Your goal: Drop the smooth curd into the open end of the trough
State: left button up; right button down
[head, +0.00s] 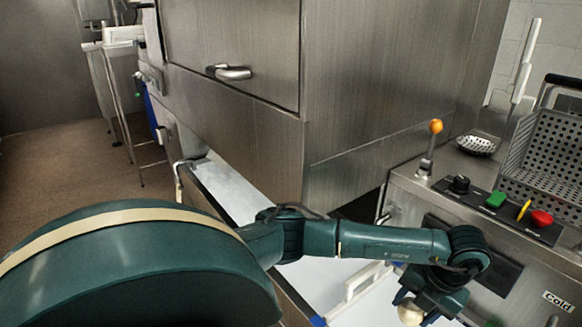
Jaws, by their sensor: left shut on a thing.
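My left gripper (418,309) hangs at the bottom right of the head view, pointing down over the white-floored trough. It is shut on a small cream-coloured rounded lump, the smooth curd (409,313), which is partly covered by the fingers. The trough (322,277) runs from under the steel machine toward the lower right; its far stretch (228,189) shows at the left of the machine. My own arm hides its middle part, and the picture's bottom edge cuts off its near part. My right gripper is not in view.
A large steel machine (230,130) stands over the trough. At the right, a steel counter holds an orange-knobbed lever (434,128), coloured buttons (495,199) and a perforated basket (548,150). A white handled piece (362,280) sits in the trough beside my gripper.

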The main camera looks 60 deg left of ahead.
pick_arm(q)
jog(key=o, duration=1.1)
jog(key=shift+c, duration=0.2)
jog(key=shift+r, duration=0.15)
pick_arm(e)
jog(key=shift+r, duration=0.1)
pick_arm(q)
jog(key=p+v, duration=0.3)
jog(key=v, duration=1)
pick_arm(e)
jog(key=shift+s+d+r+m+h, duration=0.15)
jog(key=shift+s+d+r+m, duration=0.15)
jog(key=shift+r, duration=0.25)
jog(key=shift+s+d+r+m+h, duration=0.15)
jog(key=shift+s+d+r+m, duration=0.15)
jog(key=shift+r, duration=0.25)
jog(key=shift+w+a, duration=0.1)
